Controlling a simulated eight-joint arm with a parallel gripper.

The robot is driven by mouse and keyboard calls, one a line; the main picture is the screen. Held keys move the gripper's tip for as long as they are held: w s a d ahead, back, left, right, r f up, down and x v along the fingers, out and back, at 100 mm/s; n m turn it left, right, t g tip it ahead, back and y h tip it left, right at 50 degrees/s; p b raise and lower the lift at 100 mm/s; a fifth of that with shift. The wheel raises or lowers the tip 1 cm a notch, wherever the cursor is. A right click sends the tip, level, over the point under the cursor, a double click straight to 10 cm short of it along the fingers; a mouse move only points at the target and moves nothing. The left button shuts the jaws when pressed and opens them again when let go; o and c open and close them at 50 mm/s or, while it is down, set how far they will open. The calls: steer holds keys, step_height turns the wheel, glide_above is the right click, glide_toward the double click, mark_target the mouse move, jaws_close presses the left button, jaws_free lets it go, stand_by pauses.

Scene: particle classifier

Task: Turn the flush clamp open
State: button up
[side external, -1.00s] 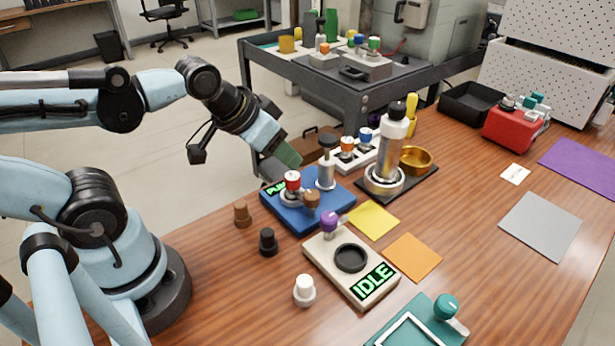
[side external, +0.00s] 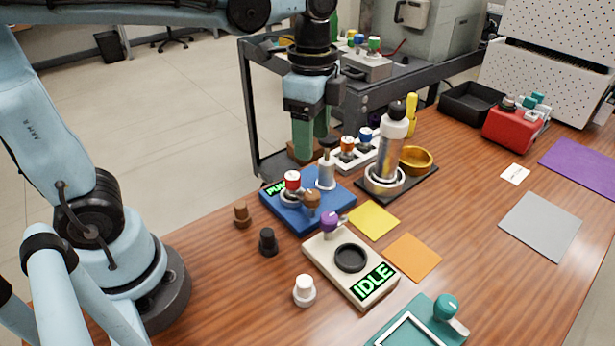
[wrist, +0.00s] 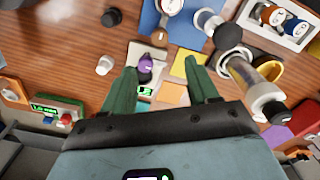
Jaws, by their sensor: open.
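No part carries a readable flush clamp label, so I cannot tell which handle it is. My gripper (side external: 312,150) points down above the far side of the blue base, open and empty. In the wrist view its green fingers (wrist: 160,66) are apart, with the purple knob (wrist: 146,62) between them in the picture.
A bottle (side external: 391,150) stands in a holder beside a brass bowl (side external: 416,158). Loose brown (side external: 242,214), black (side external: 268,242) and white (side external: 304,291) knobs stand at the front left.

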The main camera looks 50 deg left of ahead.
mark_target(312, 193)
steer(key=shift+f, duration=6)
steer(key=c, duration=1)
steer(key=shift+c, duration=0.2)
